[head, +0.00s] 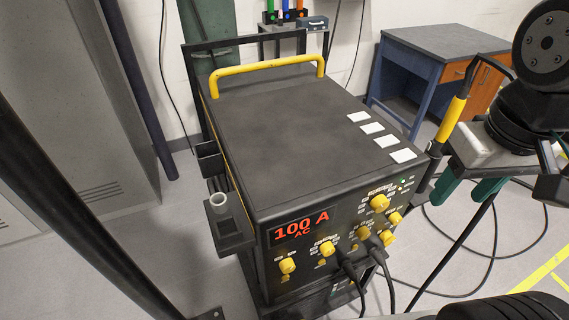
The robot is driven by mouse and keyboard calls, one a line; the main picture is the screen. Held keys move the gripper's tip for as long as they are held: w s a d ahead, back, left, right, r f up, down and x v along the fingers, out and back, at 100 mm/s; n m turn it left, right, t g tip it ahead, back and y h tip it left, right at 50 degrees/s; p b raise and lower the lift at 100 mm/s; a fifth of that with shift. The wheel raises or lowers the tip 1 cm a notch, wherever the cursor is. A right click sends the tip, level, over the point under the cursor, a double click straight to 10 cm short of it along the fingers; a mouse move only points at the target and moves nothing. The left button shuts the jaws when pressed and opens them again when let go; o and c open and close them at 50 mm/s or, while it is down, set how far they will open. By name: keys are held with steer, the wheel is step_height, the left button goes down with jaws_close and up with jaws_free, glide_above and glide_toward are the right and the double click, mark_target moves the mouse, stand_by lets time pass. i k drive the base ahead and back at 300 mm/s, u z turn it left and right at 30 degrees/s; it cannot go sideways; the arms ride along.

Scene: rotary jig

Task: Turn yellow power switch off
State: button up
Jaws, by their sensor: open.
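A dark box-shaped power unit (300,140) stands in the middle of the head view, with its front panel facing me. Several yellow knobs sit on the panel. The largest-looking one, an upper right yellow knob (380,203), is near a small lit green light (403,181). I cannot tell from the labels which knob is the power switch, or its exact setting. My gripper is not in view.
A black round jig plate (546,43) on a stand is at the right. Two plugged cables (378,256) hang from the panel. A yellow handle (268,71) spans the unit's back. A blue-legged desk (420,75) stands behind. A dark ribbed part crosses the bottom right.

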mark_target(386, 236)
steer(key=k, duration=0.5)
steer(key=u, duration=2.2)
steer(key=i, duration=1.05)
steer(key=z, duration=2.3)
